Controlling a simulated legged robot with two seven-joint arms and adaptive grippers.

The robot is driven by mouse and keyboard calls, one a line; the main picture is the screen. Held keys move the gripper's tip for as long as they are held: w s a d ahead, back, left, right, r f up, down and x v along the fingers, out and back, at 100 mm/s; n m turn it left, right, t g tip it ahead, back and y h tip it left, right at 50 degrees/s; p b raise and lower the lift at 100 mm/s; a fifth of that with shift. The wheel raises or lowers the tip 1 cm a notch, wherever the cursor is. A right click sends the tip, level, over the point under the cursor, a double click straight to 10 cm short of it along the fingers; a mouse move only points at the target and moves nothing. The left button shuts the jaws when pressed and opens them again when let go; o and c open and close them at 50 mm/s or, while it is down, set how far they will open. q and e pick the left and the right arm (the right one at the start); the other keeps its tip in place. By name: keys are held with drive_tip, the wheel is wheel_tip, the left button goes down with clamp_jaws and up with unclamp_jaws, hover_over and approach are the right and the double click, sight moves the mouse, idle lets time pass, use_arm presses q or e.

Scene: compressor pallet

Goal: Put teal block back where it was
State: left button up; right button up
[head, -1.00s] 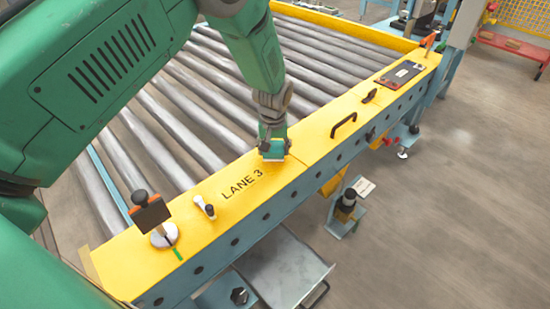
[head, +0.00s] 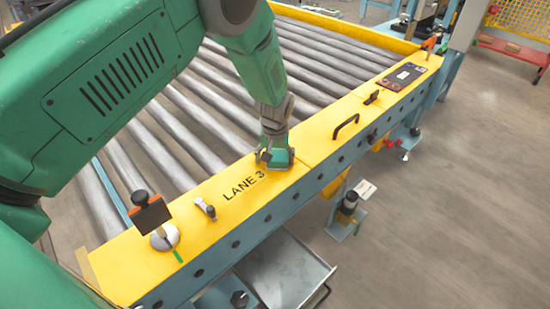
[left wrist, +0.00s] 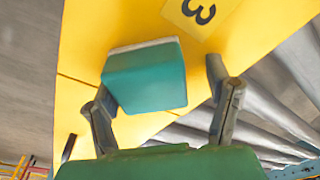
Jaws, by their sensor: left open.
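The teal block (head: 281,157) is on the yellow rail top, just right of the LANE 3 lettering (head: 243,184) in the head view. In the left wrist view the teal block (left wrist: 147,78) shows large, with a pale edge along its top, over the yellow surface. My left gripper (head: 271,155) is low over the rail at the block. Its two fingers (left wrist: 150,86) are spread, one on each side of the block, with a visible gap on the right side. Whether the left finger touches the block is unclear. My right gripper is out of view.
The yellow rail (head: 215,210) also bears a dark tilted plate on a round base (head: 152,213), a small clamp (head: 206,208), a black handle (head: 345,126) and a dark panel (head: 402,76). Metal rollers (head: 180,130) lie behind; a grey tray (head: 285,272) hangs in front.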

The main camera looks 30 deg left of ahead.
sight(278, 155)
use_arm(q)
drive_tip(key=shift+d+r, duration=0.2)
drive_tip(key=shift+r, duration=0.15)
drive_tip(key=r+p, duration=0.1)
drive_tip(key=r, duration=0.1)
drive_tip(key=d+r+p, duration=0.1)
drive_tip(key=r, duration=0.1)
drive_tip(key=shift+s+r, duration=0.2)
drive_tip(key=shift+r, duration=0.2)
wheel_tip(278, 155, up, 7)
drive_tip(key=s+p, duration=0.1)
drive_tip(key=p, duration=0.1)
drive_tip(key=shift+d, duration=0.15)
drive_tip(key=shift+s, duration=0.1)
